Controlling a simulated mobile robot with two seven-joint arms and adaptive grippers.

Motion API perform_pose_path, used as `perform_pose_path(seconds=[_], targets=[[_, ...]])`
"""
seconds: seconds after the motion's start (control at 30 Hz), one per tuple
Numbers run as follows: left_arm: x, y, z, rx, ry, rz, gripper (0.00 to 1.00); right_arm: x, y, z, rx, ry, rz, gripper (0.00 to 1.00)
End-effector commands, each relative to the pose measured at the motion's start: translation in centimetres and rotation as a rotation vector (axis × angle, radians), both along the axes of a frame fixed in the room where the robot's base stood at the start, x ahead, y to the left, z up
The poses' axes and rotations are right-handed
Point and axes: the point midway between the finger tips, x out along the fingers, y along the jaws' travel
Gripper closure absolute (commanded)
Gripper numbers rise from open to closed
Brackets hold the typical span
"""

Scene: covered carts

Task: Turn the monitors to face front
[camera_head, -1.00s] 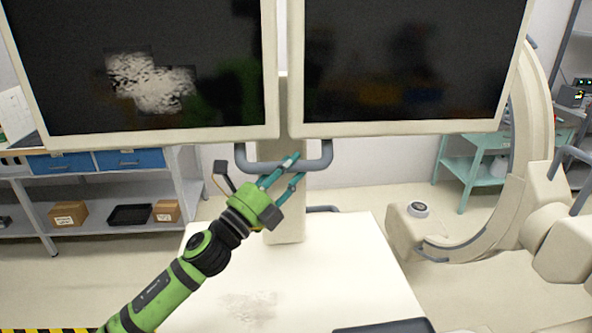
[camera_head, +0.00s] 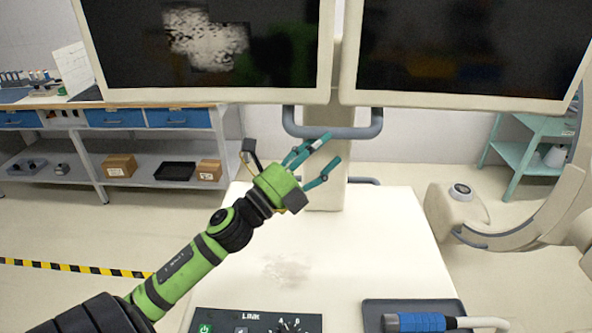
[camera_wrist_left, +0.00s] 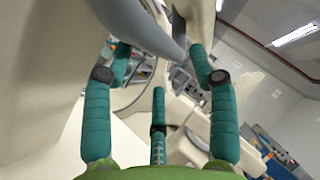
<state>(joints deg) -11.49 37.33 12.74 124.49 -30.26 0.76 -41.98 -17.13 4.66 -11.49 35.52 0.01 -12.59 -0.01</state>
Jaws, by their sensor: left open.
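Two dark monitors with cream frames fill the top of the head view: the left monitor (camera_head: 130,60) and the right monitor (camera_head: 470,55). A grey U-shaped handle (camera_head: 360,131) hangs below them across the cream post (camera_head: 326,190). My left gripper (camera_head: 328,160) is open and empty, just below the handle and in front of the post. In the left wrist view the grey handle (camera_wrist_left: 140,28) passes above my spread teal fingers (camera_wrist_left: 155,85). It does not lie clearly between the fingertips. My right gripper is not in view.
The cream cart top (camera_head: 370,240) lies below my arm, with a control panel (camera_head: 255,321) and a blue-handled probe (camera_head: 415,322) at its front. A shelf unit (camera_head: 130,150) stands at the left. A white C-shaped machine (camera_head: 500,215) stands at the right.

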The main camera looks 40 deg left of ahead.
Motion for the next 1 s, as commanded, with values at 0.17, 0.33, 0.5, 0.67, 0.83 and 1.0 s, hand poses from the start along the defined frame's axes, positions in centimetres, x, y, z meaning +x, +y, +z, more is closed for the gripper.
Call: perform_pose_path(seconds=[0.17,0.33,0.5,0.67,0.83,1.0], targets=[[-3.1,0.8,-1.5,-0.002,0.004,0.003,0.41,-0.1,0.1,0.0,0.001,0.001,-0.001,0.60],[-5.3,1.3,-2.4,-0.003,0.003,0.002,0.41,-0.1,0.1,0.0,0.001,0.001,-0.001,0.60],[-6.3,1.4,-2.7,0.000,0.001,0.000,0.41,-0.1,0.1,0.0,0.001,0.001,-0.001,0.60],[-6.4,1.5,-2.7,0.001,0.000,0.000,0.41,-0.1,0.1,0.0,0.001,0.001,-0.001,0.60],[-6.3,1.5,-2.7,0.001,0.000,0.000,0.41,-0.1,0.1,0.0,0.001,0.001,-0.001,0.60],[-6.3,1.5,-2.7,0.001,0.000,0.000,0.41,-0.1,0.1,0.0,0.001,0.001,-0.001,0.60]])
